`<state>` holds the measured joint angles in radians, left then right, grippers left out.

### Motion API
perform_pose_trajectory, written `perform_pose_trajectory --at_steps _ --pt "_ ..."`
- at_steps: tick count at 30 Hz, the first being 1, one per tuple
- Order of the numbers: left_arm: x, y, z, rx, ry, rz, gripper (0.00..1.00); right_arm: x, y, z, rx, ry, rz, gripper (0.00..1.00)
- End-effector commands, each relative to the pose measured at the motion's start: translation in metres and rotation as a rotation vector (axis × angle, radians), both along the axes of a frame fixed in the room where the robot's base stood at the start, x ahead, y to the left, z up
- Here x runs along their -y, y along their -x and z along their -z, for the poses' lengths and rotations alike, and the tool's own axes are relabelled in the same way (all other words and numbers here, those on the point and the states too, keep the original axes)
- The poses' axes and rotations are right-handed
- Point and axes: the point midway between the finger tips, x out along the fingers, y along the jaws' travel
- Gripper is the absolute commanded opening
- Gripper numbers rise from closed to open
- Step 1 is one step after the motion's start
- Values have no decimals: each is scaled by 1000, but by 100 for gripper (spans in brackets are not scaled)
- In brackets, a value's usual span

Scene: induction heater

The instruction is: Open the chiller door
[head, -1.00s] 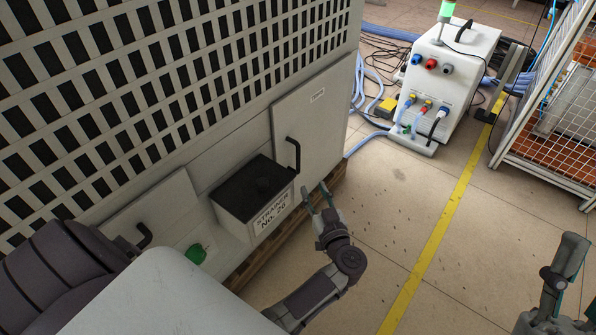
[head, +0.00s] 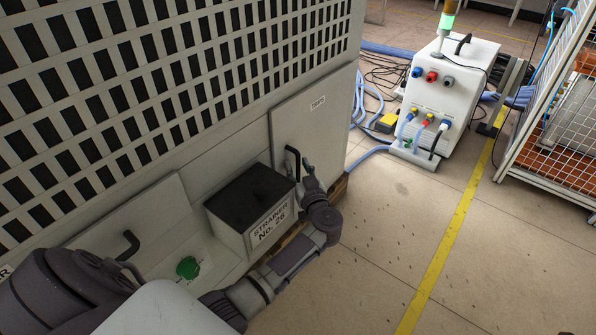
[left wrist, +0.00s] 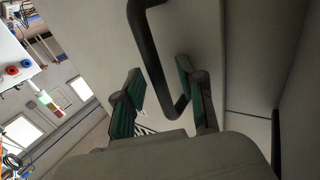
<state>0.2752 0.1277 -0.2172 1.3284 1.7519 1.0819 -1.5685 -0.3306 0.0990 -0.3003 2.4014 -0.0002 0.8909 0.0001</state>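The chiller door (head: 312,122) is a pale flat panel on the chiller's right end, and it looks shut. Its black bar handle (head: 291,158) is on the door's left side. My left gripper (head: 300,166) is at the handle, its lower part overlapping it in the head view. In the left wrist view the left gripper (left wrist: 159,68) is open, with green-padded fingers apart. The handle (left wrist: 152,62) runs between them, with no clear sign of a grip. My right gripper is out of view.
A black-topped strainer box (head: 248,199) juts out just left of the door. A second panel with a black handle (head: 129,245) is farther left. A white machine (head: 446,92) with hoses stands at the back right. The floor right of the chiller is open.

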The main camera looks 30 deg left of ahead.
Motion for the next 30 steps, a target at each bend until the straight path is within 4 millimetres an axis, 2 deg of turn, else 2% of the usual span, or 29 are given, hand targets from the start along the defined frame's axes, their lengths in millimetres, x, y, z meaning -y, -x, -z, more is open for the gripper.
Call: perform_pose_trajectory --at_steps 9,11,16,17,30 --pt "-2 -2 -1 0 0 1 39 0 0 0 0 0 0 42" --pt "-2 -2 -1 0 0 1 31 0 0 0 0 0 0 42" --pt "-2 -2 -1 0 0 1 3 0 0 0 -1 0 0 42" --pt "-2 -2 -1 0 0 1 0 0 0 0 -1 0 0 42" --pt "-1 -2 -1 0 1 -5 0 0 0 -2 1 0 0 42"
